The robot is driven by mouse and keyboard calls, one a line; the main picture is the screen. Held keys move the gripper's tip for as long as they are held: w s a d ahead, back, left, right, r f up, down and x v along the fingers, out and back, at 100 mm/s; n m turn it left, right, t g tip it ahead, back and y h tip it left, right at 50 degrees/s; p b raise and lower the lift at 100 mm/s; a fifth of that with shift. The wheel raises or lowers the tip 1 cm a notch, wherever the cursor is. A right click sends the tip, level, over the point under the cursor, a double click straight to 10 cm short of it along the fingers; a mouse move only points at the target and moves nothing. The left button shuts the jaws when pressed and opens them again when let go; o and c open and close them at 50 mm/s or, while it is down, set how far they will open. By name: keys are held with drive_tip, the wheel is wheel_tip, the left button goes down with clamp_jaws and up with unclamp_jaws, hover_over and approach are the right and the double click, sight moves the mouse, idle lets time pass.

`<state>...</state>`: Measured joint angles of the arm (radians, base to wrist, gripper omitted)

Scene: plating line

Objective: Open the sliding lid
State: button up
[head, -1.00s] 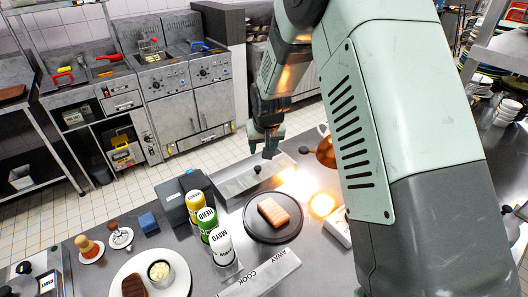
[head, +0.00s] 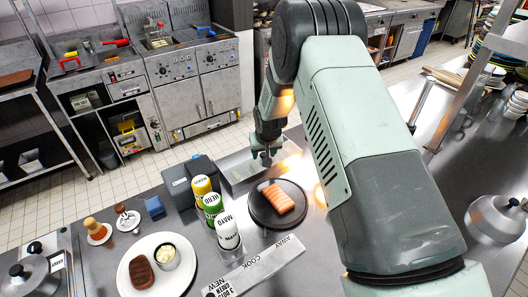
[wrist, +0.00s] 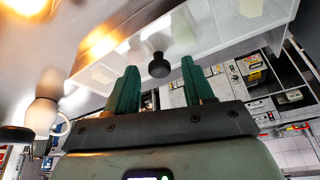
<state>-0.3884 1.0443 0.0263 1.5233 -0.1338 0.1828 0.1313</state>
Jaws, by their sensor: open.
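A clear, shallow container with a flat see-through lid (wrist: 215,35) fills the top of the wrist view. In the head view the container (head: 232,178) lies on the steel counter behind the black plate. A round black knob (wrist: 158,66) stands on the lid. My gripper (head: 264,160) is over the container in the head view and hides part of it. In the wrist view my gripper (wrist: 159,64) has its two green fingers apart, and the knob shows between their tips. I see no contact between fingers and knob.
A black plate (head: 256,214) with a salmon fillet (head: 277,199) sits just in front of the container. Several sauce bottles, such as the mayo bottle (head: 228,233), and a dark box (head: 188,183) stand to its left. A heat lamp glows nearby.

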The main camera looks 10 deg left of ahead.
clamp_jaws()
idle(0.3)
drive_tip(key=w+a, duration=0.5)
idle(0.4)
unclamp_jaws()
drive_tip(key=shift+r, duration=0.1)
